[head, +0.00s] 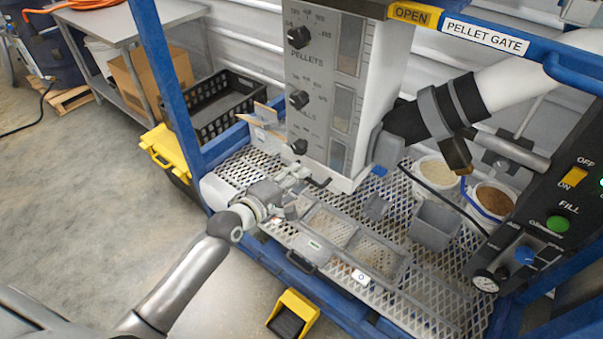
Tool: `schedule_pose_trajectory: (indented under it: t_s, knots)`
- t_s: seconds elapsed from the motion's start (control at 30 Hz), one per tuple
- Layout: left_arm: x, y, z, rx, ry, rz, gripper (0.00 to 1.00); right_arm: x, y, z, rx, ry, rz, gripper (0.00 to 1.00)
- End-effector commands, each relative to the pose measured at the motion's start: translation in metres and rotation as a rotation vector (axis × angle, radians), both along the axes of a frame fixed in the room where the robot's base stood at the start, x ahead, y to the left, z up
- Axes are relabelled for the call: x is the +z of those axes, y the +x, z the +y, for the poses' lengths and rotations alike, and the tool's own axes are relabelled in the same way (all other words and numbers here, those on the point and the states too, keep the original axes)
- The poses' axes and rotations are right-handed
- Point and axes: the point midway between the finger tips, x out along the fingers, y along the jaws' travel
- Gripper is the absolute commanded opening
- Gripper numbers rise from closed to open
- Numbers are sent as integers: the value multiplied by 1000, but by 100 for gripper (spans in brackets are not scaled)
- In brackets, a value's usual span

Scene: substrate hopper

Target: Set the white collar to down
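I cannot single out the white collar with certainty. A white tube (515,82) comes in from the upper right and runs into a black sleeve (422,119) with a grey ring and a brown nozzle (456,155) below it. A short white cylinder (216,191) lies at the left end of the mesh deck, beside my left wrist. My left gripper (297,178) is over the mesh deck, just below the base of the pellet hopper (325,85), close to a small black handle (319,183). Its fingers are too small to read. My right gripper is not in view.
The mesh deck (440,285) carries a tray (345,240), a grey square cup (434,222) and two tubs with grain (437,172) and brown material (495,199). A black control panel (560,205) stands at right. Blue frame posts (168,75) flank the hopper.

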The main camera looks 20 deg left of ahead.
Motion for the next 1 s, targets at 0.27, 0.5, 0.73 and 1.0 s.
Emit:
schedule_pose_trajectory:
  t_s: [0.27,0.5,0.73,1.0]
  knots:
    - [-5,22,-8,0,0,-1,32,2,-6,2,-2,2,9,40]
    - [-6,24,-9,0,1,0,32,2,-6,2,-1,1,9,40]
    - [-6,24,-9,0,0,0,14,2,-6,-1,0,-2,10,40]
    - [-6,24,-9,0,1,0,0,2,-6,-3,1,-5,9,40]
